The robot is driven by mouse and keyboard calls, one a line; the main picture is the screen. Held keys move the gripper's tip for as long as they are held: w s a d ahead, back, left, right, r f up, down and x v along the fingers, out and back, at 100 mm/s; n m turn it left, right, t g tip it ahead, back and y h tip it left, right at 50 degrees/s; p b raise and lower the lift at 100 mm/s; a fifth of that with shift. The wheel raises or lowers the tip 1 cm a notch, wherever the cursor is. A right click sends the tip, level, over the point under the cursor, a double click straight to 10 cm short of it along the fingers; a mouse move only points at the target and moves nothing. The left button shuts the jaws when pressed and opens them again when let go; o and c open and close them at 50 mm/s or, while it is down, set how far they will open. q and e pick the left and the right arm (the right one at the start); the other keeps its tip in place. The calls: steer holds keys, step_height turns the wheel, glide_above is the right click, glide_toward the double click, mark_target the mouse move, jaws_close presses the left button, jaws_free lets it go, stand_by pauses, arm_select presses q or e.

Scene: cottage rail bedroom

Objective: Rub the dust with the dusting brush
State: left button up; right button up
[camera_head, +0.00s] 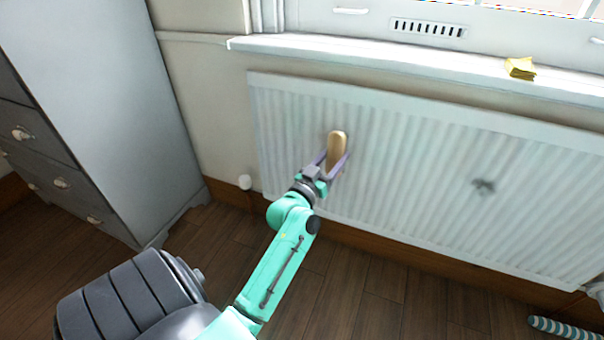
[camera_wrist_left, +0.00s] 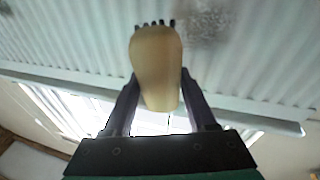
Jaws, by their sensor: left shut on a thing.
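The dusting brush has a pale wooden body (camera_head: 337,148), which also shows in the left wrist view (camera_wrist_left: 157,62). Its dark bristles (camera_wrist_left: 155,23) point toward the white ribbed radiator (camera_head: 400,150). My left gripper (camera_head: 334,163) is shut on the brush and holds it in front of the radiator's left part. I cannot tell whether the bristles touch it. A dark dust patch (camera_head: 484,186) is on the radiator, well to the right of the brush. In the left wrist view a grey smudge (camera_wrist_left: 207,25) shows beside the bristles. My right gripper is out of view.
A white windowsill (camera_head: 400,62) juts out above the radiator, with a yellow object (camera_head: 519,68) on it. A grey drawer unit (camera_head: 40,150) stands left. A striped thing (camera_head: 562,329) lies on the wooden floor.

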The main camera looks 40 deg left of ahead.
arm_select(q)
steer(key=s+a+f+n+t+y+b, duration=0.1)
steer(key=s+a+f+n+y+b, duration=0.2)
steer(key=a+f+y+b, duration=0.4)
glide_toward(316, 138)
step_height(316, 138, up, 2)
steer(key=w+a, duration=0.2)
steer(key=shift+w+r+h, duration=0.3)
steer(key=shift+w, duration=0.3)
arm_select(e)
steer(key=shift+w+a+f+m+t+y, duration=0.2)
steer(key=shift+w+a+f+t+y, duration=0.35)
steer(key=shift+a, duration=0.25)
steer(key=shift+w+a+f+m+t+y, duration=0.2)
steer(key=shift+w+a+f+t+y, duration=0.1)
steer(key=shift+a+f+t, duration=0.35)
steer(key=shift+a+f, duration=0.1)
arm_select(q)
steer(key=shift+w+a+b, duration=0.3)
steer(key=shift+w+b, duration=0.3)
steer(key=shift+w, duration=0.3)
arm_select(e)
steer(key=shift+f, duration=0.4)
arm_select(q)
steer(key=shift+d, duration=0.1)
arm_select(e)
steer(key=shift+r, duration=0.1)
